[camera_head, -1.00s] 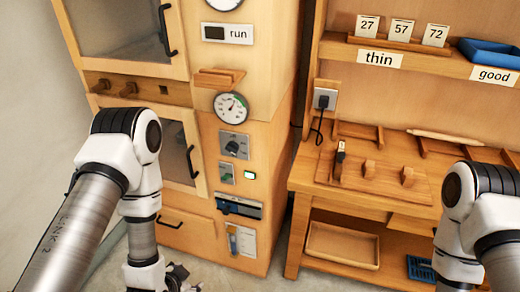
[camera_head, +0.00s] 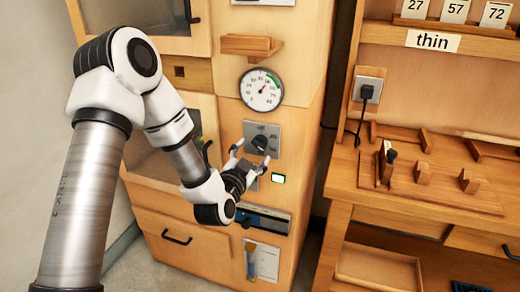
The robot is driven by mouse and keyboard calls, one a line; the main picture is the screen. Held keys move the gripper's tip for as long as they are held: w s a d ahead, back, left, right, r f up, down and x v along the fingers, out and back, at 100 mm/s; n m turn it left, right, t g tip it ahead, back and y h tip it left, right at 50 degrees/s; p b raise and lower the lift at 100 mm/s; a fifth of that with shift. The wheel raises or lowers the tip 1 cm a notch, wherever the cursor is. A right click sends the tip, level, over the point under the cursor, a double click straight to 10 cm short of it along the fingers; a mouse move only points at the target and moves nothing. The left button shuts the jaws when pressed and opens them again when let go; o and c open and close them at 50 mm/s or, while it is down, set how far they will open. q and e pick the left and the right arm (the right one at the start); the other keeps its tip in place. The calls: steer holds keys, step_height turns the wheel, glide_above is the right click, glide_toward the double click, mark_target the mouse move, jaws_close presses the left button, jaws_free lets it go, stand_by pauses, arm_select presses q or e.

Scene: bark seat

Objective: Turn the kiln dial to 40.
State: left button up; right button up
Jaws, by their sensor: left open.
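The kiln dial is a black knob (camera_head: 259,142) on a grey plate (camera_head: 273,131) on the wooden kiln front. The plate's markings are too small to read. Above it is a round white gauge (camera_head: 261,90) with a green arc and a needle. My left gripper (camera_head: 248,156) is open, with its fingertips just in front of and below-left of the knob. I cannot tell whether a finger touches the knob. The gripper partly hides a second grey plate below, next to a lit green indicator (camera_head: 278,178). My right gripper is out of view.
A small wooden shelf (camera_head: 250,45) juts out above the gauge. A dark slotted panel (camera_head: 264,220) and a tube holder (camera_head: 262,262) are below. To the right stands a wooden bench (camera_head: 400,208) with a plug and socket (camera_head: 368,90) above it.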

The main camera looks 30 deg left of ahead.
mark_target(257, 145)
arm_select(q)
steer(key=x, duration=0.4)
steer(key=shift+w, duration=0.3)
steer(key=c, duration=1.2)
steer(key=shift+o, duration=0.2)
steer(key=shift+n, duration=0.3)
steer(key=n+b, duration=0.2)
steer(key=n, duration=0.3)
steer(key=shift+a+f, duration=0.1)
steer(key=shift+a, duration=0.05)
steer(key=n+b, duration=0.2)
steer(key=n, duration=0.4)
steer(key=shift+a+b, duration=0.1)
steer(key=shift+b, duration=0.2)
